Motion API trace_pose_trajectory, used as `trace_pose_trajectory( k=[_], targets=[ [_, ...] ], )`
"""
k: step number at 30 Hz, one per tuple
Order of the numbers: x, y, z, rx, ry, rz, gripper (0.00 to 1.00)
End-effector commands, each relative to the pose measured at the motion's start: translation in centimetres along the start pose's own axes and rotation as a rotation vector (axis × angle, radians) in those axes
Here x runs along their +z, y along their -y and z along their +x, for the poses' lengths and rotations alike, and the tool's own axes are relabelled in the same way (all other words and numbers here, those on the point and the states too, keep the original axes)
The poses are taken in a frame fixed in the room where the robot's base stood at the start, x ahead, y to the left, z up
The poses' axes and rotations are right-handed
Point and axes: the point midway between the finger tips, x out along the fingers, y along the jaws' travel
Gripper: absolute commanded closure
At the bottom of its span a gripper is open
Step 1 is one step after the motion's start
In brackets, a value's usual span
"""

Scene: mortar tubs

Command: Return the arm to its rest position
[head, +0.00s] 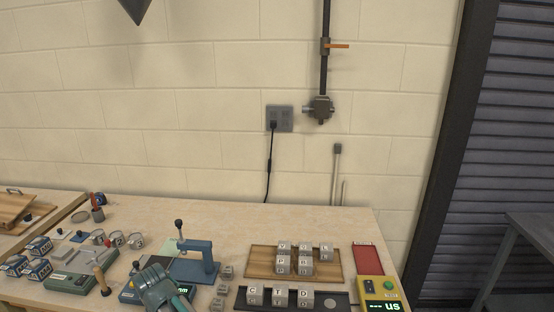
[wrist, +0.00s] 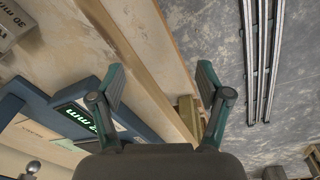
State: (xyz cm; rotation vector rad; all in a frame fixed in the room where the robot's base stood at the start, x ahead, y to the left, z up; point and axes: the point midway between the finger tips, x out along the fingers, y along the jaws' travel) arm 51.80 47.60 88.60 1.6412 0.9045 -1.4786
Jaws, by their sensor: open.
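My gripper (wrist: 161,78) is open in the wrist view, its two teal fingers spread wide with nothing between them. Below it the bench's wooden edge strip (wrist: 130,62) crosses the picture, with grey floor on the right. In the head view part of my arm (head: 160,288) shows at the bottom, in front of the blue press (head: 208,262). My fingertips cannot be made out there.
A blue device with a lit green display (wrist: 82,120) lies left of my fingers in the wrist view. Lettered cubes stand on a wooden tray (head: 262,262) and a dark tray (head: 335,300). A yellow device (head: 376,286) stands at right. Metal rails (wrist: 262,60) lie on the floor.

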Motion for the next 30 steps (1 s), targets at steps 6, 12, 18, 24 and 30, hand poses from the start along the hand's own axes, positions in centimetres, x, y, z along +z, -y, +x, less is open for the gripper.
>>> trace_pose_trajectory(
  k=[6, 12, 18, 24, 30],
  targets=[
    [0.6, 5.8, 5.0, 0.005, 0.0, -0.276, 0.23],
    [4.2, 5.3, 10.2, -0.007, 0.04, -0.312, 0.23],
    [11.2, 1.3, 16.3, -0.039, 0.118, -0.176, 0.23],
    [22.0, -3.0, 22.6, -0.089, 0.227, 0.075, 0.23],
    [33.5, -4.4, 27.5, -0.147, 0.337, 0.338, 0.23]
  ],
)
